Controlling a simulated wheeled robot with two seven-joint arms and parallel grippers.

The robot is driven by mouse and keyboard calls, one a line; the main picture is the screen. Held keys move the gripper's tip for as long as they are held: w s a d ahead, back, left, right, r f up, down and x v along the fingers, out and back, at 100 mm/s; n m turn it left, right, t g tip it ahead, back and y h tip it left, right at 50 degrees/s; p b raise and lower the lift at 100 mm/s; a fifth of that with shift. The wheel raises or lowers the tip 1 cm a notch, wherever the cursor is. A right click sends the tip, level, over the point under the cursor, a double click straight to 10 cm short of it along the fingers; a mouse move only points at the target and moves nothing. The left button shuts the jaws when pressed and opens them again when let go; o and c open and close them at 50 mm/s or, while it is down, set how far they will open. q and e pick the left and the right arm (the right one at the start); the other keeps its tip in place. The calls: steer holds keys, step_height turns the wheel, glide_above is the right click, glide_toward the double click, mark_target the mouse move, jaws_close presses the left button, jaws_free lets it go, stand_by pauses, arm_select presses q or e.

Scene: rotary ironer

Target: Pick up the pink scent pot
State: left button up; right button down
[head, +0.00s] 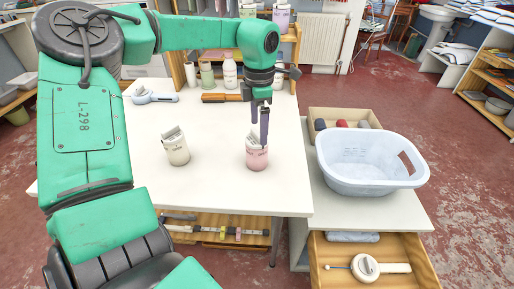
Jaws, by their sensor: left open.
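The pink scent pot (257,159) stands upright on the white table (215,202), near its right side. Light sticks or cards show at its top. My left gripper (260,142) points down right over the pot, with its dark fingers at the pot's top. The fingers cover part of the pot's rim, and I cannot tell whether they touch it. The left gripper is open. A similar cream pot (176,150) stands apart on the table to the left. My right gripper is not in view.
A white basin (369,187) stands on a lower surface at the right, with a wooden box (318,113) behind it. Bottles (229,73) and a wooden-handled brush (221,98) are at the table's back. An open drawer (402,249) sits below the basin. The table's front is clear.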

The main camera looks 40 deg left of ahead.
mark_target(259, 148)
arm_select(q)
step_height(259, 148, down, 9)
steer(key=shift+w+a+p, duration=0.1)
steer(key=shift+a+p, duration=0.05)
steer(key=shift+p, duration=0.15)
steer(key=shift+r, duration=0.15)
steer(key=c, duration=1.4)
